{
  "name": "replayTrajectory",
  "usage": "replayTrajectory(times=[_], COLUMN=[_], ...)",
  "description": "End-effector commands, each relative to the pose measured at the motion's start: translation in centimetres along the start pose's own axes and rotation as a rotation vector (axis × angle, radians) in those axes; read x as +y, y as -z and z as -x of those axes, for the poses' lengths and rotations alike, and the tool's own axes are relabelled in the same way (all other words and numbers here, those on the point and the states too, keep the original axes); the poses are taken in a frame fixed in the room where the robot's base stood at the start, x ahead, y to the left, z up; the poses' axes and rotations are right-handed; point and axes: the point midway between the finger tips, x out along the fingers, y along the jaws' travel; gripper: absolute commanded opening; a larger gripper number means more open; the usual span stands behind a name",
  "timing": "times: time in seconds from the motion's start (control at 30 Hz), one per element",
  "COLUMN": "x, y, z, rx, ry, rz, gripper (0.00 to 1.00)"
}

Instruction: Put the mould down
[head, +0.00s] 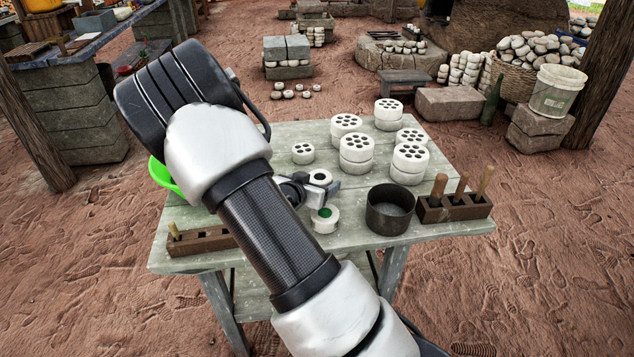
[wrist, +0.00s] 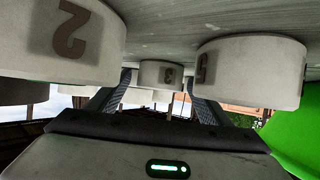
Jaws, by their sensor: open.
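In the head view, my gripper (head: 318,190) is low over the middle of the table, partly hidden by my arm. Another white ring (head: 325,222) with a green centre stands just in front. In the wrist view, which looks upside down, my gripper (wrist: 158,80) has its fingers apart. A white round piece marked 3 (wrist: 160,72) shows between and beyond them, against the table top. Similar pieces marked 2 (wrist: 75,40) and 5 (wrist: 250,70) are closer on either side. I cannot tell which is the mould.
Several white perforated cylinders (head: 409,157) stand at the back right of the table (head: 270,133). A dark pot (head: 390,210) and a wooden tool block (head: 455,208) are at the right. A wooden tray (head: 200,241) is front left; a green object (head: 160,175) is behind my arm.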

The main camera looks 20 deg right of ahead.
Motion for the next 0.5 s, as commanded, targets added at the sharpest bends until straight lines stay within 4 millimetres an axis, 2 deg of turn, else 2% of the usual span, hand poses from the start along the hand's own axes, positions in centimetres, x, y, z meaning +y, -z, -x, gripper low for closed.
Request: replayTrajectory(times=[0.17, 0.5], x=[-0.1, -0.1], y=[0.4, 0.4], z=[2.6, 9.7], rx=[-0.002, 0.0], ry=[0.003, 0.003], rz=[0.001, 0.0], gripper=[0.72, 0.72])
